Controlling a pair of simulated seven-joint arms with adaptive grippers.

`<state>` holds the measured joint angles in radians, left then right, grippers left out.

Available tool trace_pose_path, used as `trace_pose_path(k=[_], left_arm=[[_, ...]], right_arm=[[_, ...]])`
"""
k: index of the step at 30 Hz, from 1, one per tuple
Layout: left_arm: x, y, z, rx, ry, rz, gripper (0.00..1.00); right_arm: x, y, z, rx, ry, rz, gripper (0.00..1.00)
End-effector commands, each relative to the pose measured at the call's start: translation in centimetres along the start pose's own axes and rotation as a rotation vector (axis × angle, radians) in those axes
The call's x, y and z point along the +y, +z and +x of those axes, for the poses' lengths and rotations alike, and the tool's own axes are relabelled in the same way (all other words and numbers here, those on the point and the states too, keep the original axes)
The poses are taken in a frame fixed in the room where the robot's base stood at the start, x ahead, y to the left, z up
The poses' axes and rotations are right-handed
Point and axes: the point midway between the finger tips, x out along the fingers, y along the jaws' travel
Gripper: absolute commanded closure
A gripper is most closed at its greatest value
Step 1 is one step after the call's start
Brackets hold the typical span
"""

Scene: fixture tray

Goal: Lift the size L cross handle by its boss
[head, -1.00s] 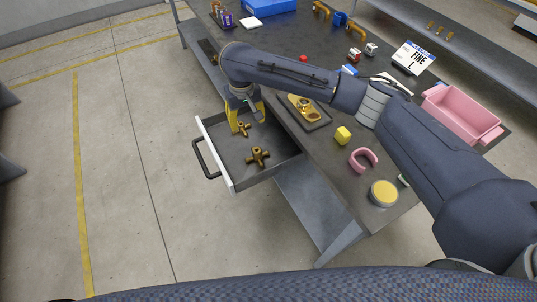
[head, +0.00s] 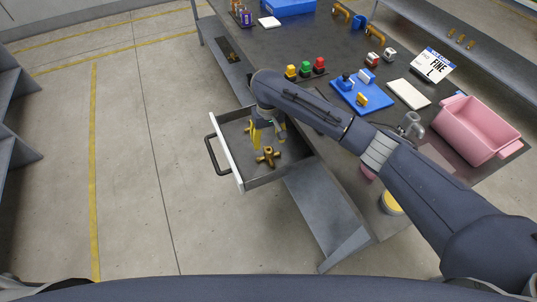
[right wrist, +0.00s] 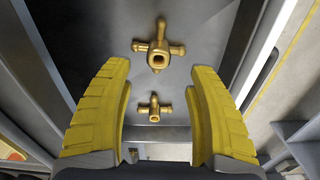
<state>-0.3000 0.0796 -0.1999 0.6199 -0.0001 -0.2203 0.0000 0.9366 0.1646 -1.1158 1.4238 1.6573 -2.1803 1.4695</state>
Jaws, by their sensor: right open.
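Two brass cross handles lie apart in the open drawer (head: 232,150). The larger cross handle (head: 268,157), which looks like the size L one, is nearer the drawer's front-right part; it also shows at the top of the right wrist view (right wrist: 157,48), its round boss facing the camera. The smaller cross handle (right wrist: 154,108) shows lower between the fingers in the right wrist view and is hidden by my gripper in the head view. My right gripper (head: 267,138) is open and empty, its yellow fingers pointing down over the drawer beside the larger handle. My left gripper is out of view.
The floor left of the drawer is clear.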

Motion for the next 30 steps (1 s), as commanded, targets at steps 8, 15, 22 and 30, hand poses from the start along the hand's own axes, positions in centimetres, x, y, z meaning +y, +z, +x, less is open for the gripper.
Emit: trace_pose_path(k=[8,15,22,30], left_arm=[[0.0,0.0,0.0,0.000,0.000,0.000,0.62],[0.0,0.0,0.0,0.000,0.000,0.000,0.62],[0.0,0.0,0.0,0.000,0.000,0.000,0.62],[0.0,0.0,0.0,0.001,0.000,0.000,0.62]], right_arm=[[0.0,0.0,2.2,-0.001,-0.001,0.001,0.42],[0.0,0.0,3.8,-0.003,-0.002,0.002,0.42],[0.2,-0.1,6.5,-0.001,-0.002,0.002,0.42],[0.2,-0.1,7.5,0.001,-0.001,0.001,0.42]])
